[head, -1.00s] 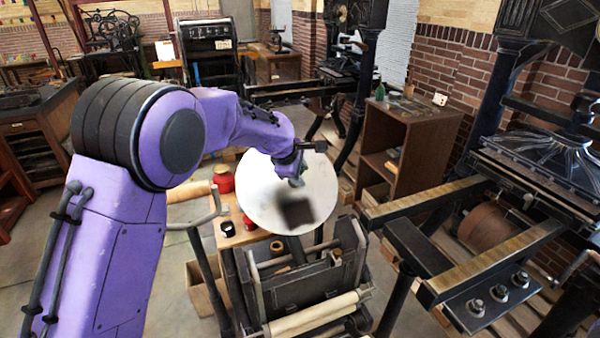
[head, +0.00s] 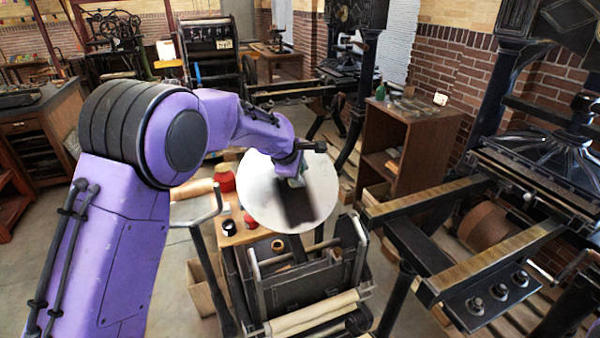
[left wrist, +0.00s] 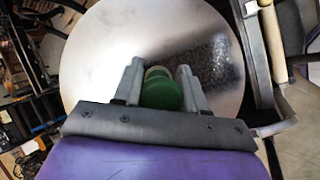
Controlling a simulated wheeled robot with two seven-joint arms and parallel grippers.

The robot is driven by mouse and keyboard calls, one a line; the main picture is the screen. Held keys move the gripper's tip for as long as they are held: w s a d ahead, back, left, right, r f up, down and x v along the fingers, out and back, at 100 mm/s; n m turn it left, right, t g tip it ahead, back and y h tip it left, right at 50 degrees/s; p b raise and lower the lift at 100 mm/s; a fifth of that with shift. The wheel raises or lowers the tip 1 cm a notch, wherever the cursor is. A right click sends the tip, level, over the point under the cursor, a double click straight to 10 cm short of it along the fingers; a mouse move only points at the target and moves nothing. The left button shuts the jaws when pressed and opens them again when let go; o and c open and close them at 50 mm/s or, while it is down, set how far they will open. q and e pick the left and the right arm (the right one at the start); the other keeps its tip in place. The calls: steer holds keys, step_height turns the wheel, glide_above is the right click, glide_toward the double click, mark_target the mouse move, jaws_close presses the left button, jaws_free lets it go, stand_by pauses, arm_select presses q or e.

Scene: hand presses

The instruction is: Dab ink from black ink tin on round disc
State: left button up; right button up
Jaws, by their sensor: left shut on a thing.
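The round disc (head: 262,205) is a pale, shiny plate tilted on the press; it also fills much of the left wrist view (left wrist: 105,50). My left gripper (head: 294,174) is over the upper right part of the disc. In the left wrist view its fingers (left wrist: 160,88) are shut on a green rounded tool (left wrist: 160,94), whose far end points at the disc. I cannot tell if it touches. A dark patch lies on the disc beside the tool; ink, shadow or reflection is unclear. The black ink tin (head: 229,228) stands open on the wooden stand left of the disc. My right gripper is not in view.
A small red tin (head: 249,221) and a larger red container (head: 225,181) stand near the black tin. The press frame with a pale roller (head: 312,314) is below the disc. A brown cabinet (head: 425,150) and a large press (head: 535,175) stand to the right.

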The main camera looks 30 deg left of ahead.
arm_select(q)
step_height(320, 180, up, 5)
steer(key=s+d, duration=0.2)
steer(key=shift+s+d, duration=0.15)
steer(key=shift+d, duration=0.15)
